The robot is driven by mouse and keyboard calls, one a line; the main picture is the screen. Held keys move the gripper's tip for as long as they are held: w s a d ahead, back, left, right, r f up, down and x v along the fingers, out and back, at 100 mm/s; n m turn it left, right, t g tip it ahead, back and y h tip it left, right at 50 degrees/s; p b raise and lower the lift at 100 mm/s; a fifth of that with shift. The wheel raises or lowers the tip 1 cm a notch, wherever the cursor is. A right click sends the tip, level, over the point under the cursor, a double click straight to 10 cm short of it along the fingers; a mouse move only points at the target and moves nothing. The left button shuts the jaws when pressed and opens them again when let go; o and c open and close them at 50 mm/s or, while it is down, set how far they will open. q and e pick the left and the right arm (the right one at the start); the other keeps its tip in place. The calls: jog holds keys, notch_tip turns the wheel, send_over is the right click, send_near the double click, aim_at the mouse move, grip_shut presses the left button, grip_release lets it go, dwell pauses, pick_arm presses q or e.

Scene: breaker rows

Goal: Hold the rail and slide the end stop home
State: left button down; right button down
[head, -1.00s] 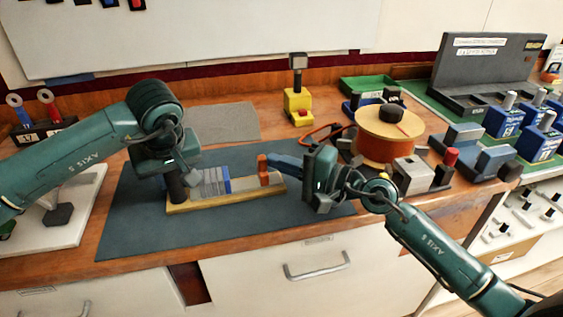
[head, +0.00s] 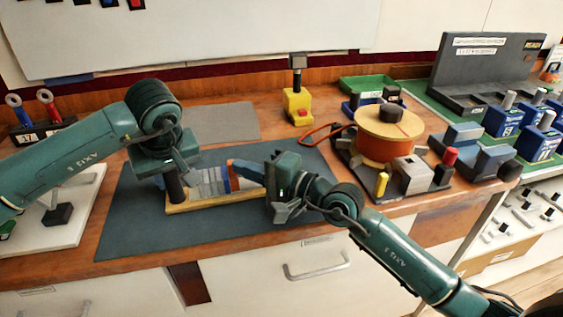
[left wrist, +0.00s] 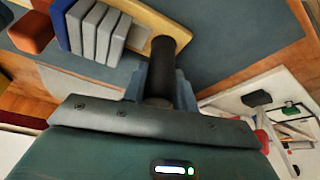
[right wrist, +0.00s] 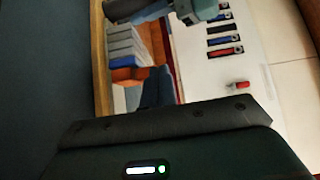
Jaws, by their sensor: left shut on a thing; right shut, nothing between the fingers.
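The rail sits on a pale wooden base (head: 215,204) on the dark mat. A black upright post (head: 174,187) stands at its left end. My left gripper (head: 172,174) is shut on this post, which also shows in the left wrist view (left wrist: 163,65). Several grey breakers (head: 208,182) and one blue breaker (left wrist: 66,26) stand in a row on the rail. The orange end stop (left wrist: 30,33) is just beyond the blue breaker; I cannot tell if they touch. My right gripper (head: 243,171) is shut and empty, its blue fingertips against or close to the end stop's right side (right wrist: 130,75).
A cable spool (head: 385,140) stands right of the mat, with a grey block and yellow and red pegs by it. A yellow stand (head: 297,105) is behind the mat. A white board (head: 70,205) lies at left. The mat (head: 130,225) is clear in front.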

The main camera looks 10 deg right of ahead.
pick_arm(q)
jog(key=shift+d+r, duration=0.1)
jog(key=shift+d, duration=0.15)
jog(key=shift+a, duration=0.1)
pick_arm(e)
jog(key=d, duration=0.4)
jog(key=shift+w+d, duration=0.15)
jog(key=shift+d, duration=0.1)
jog(key=v, duration=0.7)
jog(key=shift+s, duration=0.3)
jog(key=shift+v, duration=1.15)
pick_arm(q)
jog(key=c, duration=1)
grip_release()
jog(key=shift+a, duration=0.1)
jog(key=shift+c, duration=0.2)
